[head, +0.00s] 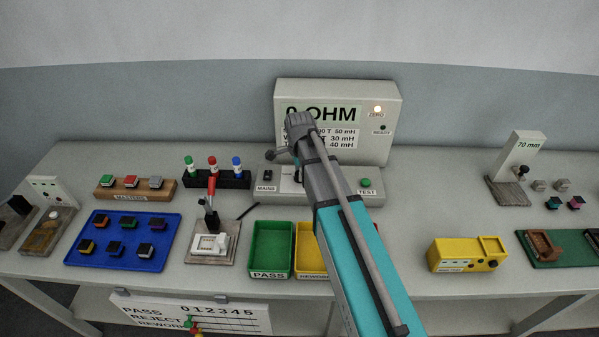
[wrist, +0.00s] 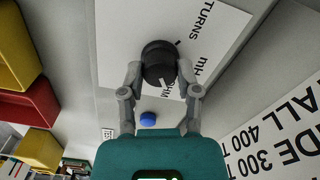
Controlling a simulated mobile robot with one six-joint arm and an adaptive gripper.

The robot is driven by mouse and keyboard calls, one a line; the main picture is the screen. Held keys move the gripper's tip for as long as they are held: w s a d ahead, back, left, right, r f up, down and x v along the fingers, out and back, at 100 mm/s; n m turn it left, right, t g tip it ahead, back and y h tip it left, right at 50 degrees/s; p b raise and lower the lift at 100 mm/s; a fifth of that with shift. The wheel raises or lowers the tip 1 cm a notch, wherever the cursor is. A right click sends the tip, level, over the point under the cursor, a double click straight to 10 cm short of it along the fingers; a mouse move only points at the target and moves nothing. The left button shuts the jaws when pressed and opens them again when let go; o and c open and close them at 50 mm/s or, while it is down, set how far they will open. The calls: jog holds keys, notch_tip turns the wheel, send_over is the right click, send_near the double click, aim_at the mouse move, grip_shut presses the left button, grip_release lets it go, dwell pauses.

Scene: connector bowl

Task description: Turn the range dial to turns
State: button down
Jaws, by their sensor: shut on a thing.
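The range dial (wrist: 157,50) is a dark round knob on a white label plate, seen in the wrist view. The tester display (head: 348,108) reads "0 OHM", partly covered by my arm.
The console has a MAINS switch (head: 269,183) and a green TEST button (head: 366,183). The ZERO lamp (head: 377,109) is lit. Green (head: 271,251) and yellow (head: 310,272) bins stand in front. A lever fixture (head: 211,243) and a blue tray (head: 80,259) are left.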

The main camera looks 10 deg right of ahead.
jog(key=n, duration=1.1)
jog(key=shift+n, duration=0.3)
jog(key=n, duration=1.1)
jog(key=shift+n, duration=0.3)
jog(key=shift+c, duration=1.6)
grip_release()
